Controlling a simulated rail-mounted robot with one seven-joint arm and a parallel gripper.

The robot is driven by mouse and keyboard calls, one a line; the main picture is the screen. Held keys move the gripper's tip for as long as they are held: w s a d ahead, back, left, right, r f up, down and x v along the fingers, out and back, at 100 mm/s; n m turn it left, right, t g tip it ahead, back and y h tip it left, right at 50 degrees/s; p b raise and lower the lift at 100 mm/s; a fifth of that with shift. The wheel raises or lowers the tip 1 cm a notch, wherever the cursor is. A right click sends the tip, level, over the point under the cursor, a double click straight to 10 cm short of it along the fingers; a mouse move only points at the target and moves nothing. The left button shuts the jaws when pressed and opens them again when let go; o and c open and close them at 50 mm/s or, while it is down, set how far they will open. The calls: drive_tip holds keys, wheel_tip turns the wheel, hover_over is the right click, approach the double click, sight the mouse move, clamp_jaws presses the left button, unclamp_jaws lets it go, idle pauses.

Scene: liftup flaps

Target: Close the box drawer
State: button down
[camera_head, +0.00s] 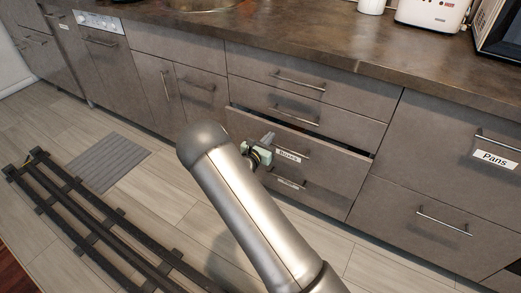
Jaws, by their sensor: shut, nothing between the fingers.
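The box drawer (325,167), a grey-brown front with a "Boxes" label (289,156) and a bar handle, is slightly open. A dark gap runs along its top edge, and the front stands out a little from the cabinet. My gripper (267,139) is small in the picture, at the left part of this drawer front, left of the label and handle. It is shut with nothing in it. My arm hides part of it and the lower left of the drawers. I cannot tell whether it touches the front.
A "Pans" drawer (490,148) is at right, with a dishwasher (108,58) at left. The dark countertop (300,45) holds a white toaster (432,12). A grey mat (108,162) lies on the otherwise open floor by the rails.

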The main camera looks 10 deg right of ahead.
sight(276, 128)
drive_tip(key=shift+x, duration=1.25)
drive_tip(key=b+x, duration=0.1)
drive_tip(key=x, duration=0.3)
drive_tip(key=shift+w+d, duration=0.1)
drive_tip(key=shift+w, duration=0.05)
drive_tip(key=shift+w+d+r, duration=0.1)
drive_tip(key=shift+w+r, duration=0.05)
drive_tip(key=shift+r, duration=0.05)
drive_tip(key=shift+r, duration=0.1)
drive_tip(key=p+v, duration=0.3)
drive_tip(key=v, duration=1.1)
drive_tip(key=shift+s+f+p, duration=0.3)
drive_tip(key=shift+p, duration=0.05)
